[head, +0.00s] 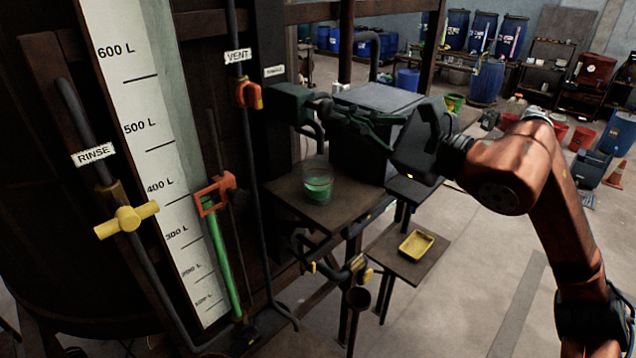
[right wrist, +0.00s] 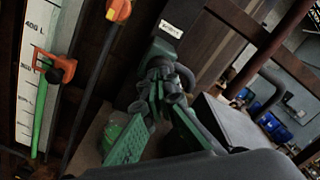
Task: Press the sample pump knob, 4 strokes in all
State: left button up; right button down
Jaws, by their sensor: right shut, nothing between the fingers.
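The sample pump is a dark green box (head: 291,104) on the vat's front, under a small white label. It also shows in the right wrist view (right wrist: 160,52). A dark knob seems to face my right gripper, but the fingertips hide most of it. My right gripper (head: 335,114) comes in from the right, shut and empty, its fingertips close in front of the pump. In the right wrist view its greenish fingers (right wrist: 165,88) converge at the pump; I cannot tell whether they touch the knob. A glass beaker (head: 318,180) with green liquid stands below the pump. My left gripper is not in view.
A brown shelf (head: 345,209) carries the beaker, with a dark box (head: 372,110) behind. A yellow tray (head: 416,245) sits on a lower stand. The vat's gauge board (head: 150,130), yellow rinse valve (head: 127,218) and orange vent handle (head: 249,94) are left.

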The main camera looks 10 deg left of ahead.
jog(key=shift+w+a, duration=0.1)
jog(key=shift+x, duration=1.55)
jog(key=shift+b+v, duration=0.65)
jog(key=shift+v, duration=1.1)
jog(key=shift+w+a, duration=0.1)
jog(key=shift+a, duration=0.05)
